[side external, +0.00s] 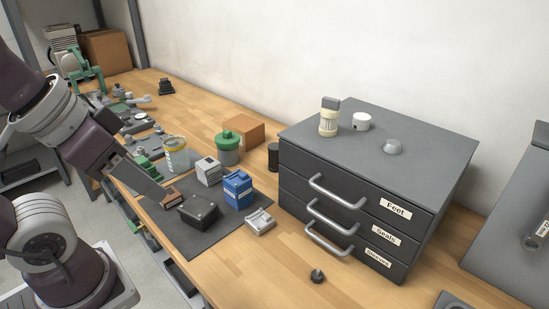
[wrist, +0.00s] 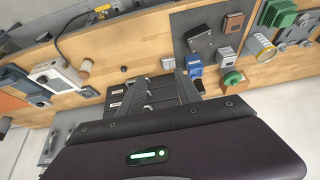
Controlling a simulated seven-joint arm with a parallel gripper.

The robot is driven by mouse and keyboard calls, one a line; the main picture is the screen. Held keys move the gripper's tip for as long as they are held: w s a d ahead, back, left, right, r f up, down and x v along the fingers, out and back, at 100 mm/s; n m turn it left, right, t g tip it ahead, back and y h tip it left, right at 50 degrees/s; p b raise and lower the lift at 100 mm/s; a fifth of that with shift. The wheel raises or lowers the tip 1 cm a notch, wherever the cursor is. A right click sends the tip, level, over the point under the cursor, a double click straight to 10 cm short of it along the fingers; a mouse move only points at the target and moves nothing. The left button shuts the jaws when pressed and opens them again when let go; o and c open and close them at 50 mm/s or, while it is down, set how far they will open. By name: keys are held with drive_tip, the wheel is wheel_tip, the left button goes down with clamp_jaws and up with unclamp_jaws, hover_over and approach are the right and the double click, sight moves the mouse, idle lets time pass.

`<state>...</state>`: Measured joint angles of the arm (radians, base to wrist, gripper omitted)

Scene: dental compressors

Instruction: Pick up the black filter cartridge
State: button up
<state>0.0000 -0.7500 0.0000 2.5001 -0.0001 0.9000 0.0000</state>
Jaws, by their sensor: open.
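A short black cylinder (side external: 273,156), which looks like the black filter cartridge, stands upright on the wooden bench in the side external view. It is between the green-lidded jar (side external: 228,148) and the left side of the drawer cabinet (side external: 355,195).
The mat (side external: 230,237) bears a black box (side external: 198,212), a blue block (side external: 238,188) and other parts. A clear, yellow-rimmed cup (side external: 176,154) and a cardboard box (side external: 238,130) stand nearby. A small black knob (side external: 317,275) lies on the open bench front.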

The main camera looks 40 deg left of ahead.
drive_tip(key=o, duration=0.4)
drive_tip(key=shift+o, duration=0.2)
